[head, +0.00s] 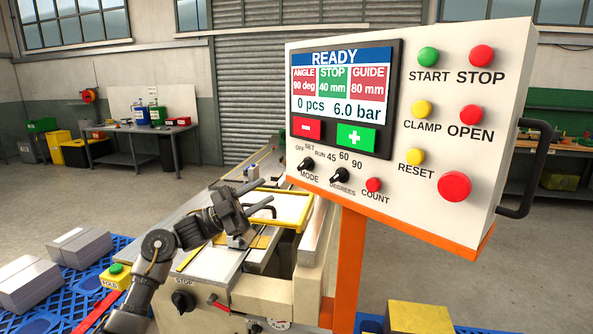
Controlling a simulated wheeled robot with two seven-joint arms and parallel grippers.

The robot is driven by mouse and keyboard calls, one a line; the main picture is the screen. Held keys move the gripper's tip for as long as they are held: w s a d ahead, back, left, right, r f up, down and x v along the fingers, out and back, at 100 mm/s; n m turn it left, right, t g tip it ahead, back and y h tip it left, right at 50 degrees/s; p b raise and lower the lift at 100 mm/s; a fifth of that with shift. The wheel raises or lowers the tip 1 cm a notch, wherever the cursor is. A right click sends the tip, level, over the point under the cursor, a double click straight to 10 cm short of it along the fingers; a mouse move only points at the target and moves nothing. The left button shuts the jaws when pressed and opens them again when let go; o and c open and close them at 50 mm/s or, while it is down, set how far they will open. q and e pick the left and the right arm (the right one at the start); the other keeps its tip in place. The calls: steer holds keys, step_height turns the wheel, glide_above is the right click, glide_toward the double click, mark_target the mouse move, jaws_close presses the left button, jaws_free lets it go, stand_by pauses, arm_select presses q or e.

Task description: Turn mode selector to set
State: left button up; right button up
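The mode selector (307,164) is a small black knob at the lower left of the white control panel (440,215). OFF, SET and RUN are printed around it and MODE below it. Its pointer seems to lean up and right, toward RUN, but it is too small to be sure. My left gripper (270,197) is left of and below the knob, apart from it, over the machine bed. Its two dark fingers are spread with nothing between them. My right gripper is not in view.
The degrees knob (339,175) and red COUNT button (373,185) sit right of the selector. The screen (343,97) above reads READY. A yellow guard frame (305,212) and the orange post (349,265) are close to my gripper.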

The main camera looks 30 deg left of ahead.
mark_target(299, 168)
arm_select(q)
steer(key=p+x, duration=0.2)
steer(key=x, duration=0.3)
steer(key=r+p+x, duration=0.1)
steer(key=p+x, duration=0.1)
steer(key=x, duration=0.3)
steer(key=shift+s+a+p, duration=0.2)
steer(key=shift+p, duration=0.2)
steer(key=shift+w+d, duration=0.25)
steer(key=shift+d, duration=0.15)
steer(key=c, duration=0.6)
